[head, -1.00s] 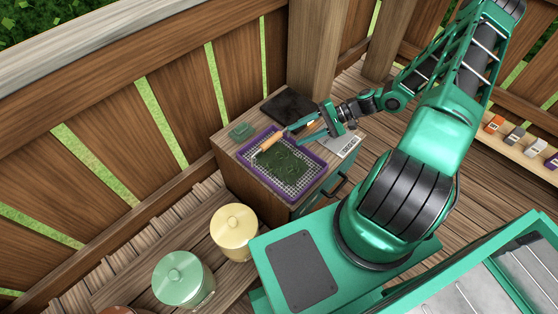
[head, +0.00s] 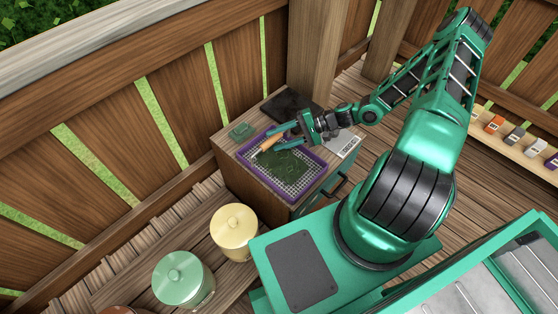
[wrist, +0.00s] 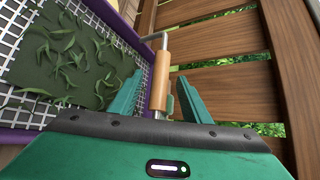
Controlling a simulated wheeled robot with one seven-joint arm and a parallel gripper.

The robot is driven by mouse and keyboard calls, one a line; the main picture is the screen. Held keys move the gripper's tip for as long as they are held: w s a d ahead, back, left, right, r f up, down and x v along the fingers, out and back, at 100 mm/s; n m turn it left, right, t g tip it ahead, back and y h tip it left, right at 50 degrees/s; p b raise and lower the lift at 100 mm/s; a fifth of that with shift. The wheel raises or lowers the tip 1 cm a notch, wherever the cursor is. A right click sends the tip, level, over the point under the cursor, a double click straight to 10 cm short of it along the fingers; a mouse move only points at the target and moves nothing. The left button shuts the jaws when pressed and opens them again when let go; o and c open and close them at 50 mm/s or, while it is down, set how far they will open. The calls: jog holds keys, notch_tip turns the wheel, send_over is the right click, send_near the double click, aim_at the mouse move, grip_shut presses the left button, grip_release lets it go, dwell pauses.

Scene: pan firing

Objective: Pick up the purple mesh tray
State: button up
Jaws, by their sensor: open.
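The purple mesh tray (head: 315,181) lies on the wooden cabinet top, with a white mesh floor and dark green leaves on it. A light wooden handle (head: 271,142) stands out at the tray's back-left side. My gripper (head: 277,137) is open at that handle. In the wrist view the handle (wrist: 160,82) shows between the two green fingers of my gripper (wrist: 157,97), and the tray's purple rim (wrist: 120,30) is at the left. I cannot tell whether the fingers touch the handle.
A small green dish (head: 242,131) sits left of the tray on the cabinet (head: 257,193). A dark slab (head: 287,106) lies behind, and a printed card (head: 346,146) to the right. A yellow lidded pot (head: 234,229) and a green one (head: 182,277) stand below. A wooden fence (head: 130,120) is behind.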

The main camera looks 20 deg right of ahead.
jog(key=shift+x, duration=1.55)
grip_shut()
jog(key=shift+r, duration=0.1)
